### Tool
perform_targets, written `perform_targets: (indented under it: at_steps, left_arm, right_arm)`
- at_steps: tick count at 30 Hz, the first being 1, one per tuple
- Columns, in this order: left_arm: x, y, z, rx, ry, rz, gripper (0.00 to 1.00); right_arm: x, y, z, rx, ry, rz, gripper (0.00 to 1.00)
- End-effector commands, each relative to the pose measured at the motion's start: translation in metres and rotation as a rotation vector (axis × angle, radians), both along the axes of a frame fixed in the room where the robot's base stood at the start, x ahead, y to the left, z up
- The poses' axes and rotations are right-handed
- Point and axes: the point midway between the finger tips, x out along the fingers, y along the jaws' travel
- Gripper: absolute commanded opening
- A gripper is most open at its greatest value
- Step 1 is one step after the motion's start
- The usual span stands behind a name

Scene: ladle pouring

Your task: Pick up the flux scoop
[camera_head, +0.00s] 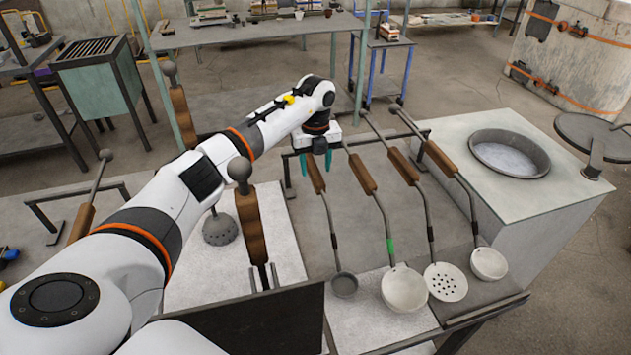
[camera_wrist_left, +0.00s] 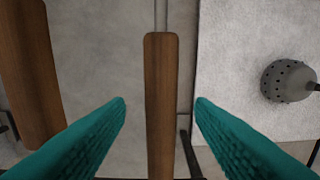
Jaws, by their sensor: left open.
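A small grey-bowled scoop (camera_head: 346,285) with a wooden handle lies on the rack, leftmost of a row of long-handled tools; it looks like the flux scoop, though no label shows. My left gripper (camera_head: 316,164) is open over its wooden grip. In the left wrist view the wooden handle (camera_wrist_left: 160,75) runs lengthwise between the two teal fingers of my left gripper (camera_wrist_left: 160,104), with gaps on both sides. How far the fingertips are above or beside it is hard to tell. My right gripper is not in view.
Just right lie a green-banded ladle (camera_head: 404,290), a perforated skimmer (camera_head: 446,282) and another ladle (camera_head: 489,264). A neighbouring wooden handle (camera_wrist_left: 30,70) is close at left in the wrist view. A dark perforated bell-shaped tool (camera_head: 220,229) is left. A round furnace opening (camera_head: 510,156) stands at right.

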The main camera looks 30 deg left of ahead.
Motion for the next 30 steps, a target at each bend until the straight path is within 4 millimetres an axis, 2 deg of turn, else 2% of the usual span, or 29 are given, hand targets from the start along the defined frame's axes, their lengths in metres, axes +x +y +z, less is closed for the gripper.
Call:
perform_targets:
  at_steps: [1, 6, 14, 23, 30]
  left_arm:
    - [-0.002, 0.000, -0.005, 0.000, 0.004, 0.001, 0.49]
    - [-0.001, -0.001, -0.026, -0.001, 0.002, 0.000, 0.49]
    - [-0.001, 0.000, -0.029, 0.001, -0.001, 0.000, 0.49]
    - [-0.001, 0.000, -0.029, 0.000, 0.000, 0.000, 0.02]
    - [-0.001, 0.000, -0.028, -0.001, -0.002, 0.000, 0.00]
  right_arm:
    - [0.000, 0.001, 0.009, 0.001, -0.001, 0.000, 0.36]
    - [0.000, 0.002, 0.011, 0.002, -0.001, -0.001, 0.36]
    - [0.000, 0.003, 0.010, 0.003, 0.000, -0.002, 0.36]
    - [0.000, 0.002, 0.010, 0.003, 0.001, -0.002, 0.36]
    - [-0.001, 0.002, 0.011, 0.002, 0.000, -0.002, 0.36]
